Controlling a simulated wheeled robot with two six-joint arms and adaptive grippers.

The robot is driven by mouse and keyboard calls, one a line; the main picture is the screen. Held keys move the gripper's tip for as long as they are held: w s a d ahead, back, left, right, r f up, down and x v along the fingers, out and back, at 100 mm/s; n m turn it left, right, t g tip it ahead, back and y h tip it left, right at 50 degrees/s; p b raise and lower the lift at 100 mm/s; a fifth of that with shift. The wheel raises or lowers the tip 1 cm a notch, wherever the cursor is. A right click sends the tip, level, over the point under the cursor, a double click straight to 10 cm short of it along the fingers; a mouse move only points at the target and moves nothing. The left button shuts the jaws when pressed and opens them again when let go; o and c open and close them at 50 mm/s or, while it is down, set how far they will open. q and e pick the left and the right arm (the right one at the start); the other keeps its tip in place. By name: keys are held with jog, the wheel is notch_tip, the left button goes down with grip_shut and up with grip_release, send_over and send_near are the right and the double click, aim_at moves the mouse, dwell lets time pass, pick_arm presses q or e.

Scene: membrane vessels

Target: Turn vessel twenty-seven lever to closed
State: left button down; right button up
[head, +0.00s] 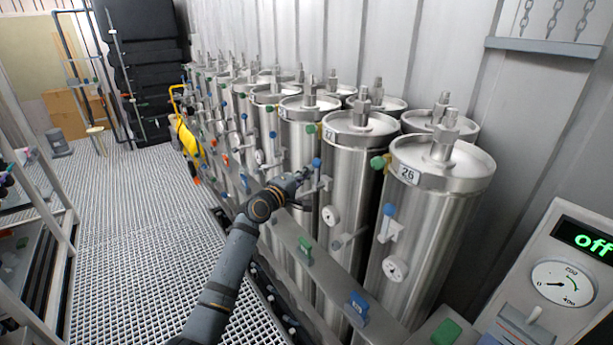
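A tall steel vessel (355,165) stands second from the front. Its label (329,133) is too small to read surely, but it is beside the vessel marked 26 (440,190). A blue-tipped lever (316,163) sits on a pale valve body on its front left. My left gripper (304,178) is at this lever, just left of and below the blue tip. Whether it touches the lever is unclear. Its fingers are small and partly hidden, so I cannot tell if they are open or shut. My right gripper is not in view.
Vessel 26 has its own blue lever (389,210) and gauge (395,269). More vessels run back along the wall. A rail with green (306,250) and blue (357,306) handles passes low in front. A control panel (560,275) reading "off" stands right. The grated floor (130,240) is clear.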

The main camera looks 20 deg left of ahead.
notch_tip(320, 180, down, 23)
jog(key=b, duration=2.2)
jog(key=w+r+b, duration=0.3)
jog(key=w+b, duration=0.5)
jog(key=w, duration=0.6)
pick_arm(q)
jog(key=s+d+f+m+h+b, duration=0.2)
jog(key=m+h, duration=0.1)
jog(key=m, duration=0.6)
jog(key=s+d+f+m+h+b, duration=0.2)
jog(key=d+m+h, duration=0.1)
jog(key=m, duration=0.7)
jog(key=shift+d+h+b, duration=0.15)
jog(key=shift+h+b, duration=0.2)
jog(key=shift+h, duration=0.05)
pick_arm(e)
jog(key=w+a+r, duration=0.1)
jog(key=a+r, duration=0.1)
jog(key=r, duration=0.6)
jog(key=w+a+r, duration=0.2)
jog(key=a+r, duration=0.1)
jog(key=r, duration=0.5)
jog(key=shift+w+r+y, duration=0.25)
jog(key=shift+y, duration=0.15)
pick_arm(q)
jog(key=shift+f, duration=0.1)
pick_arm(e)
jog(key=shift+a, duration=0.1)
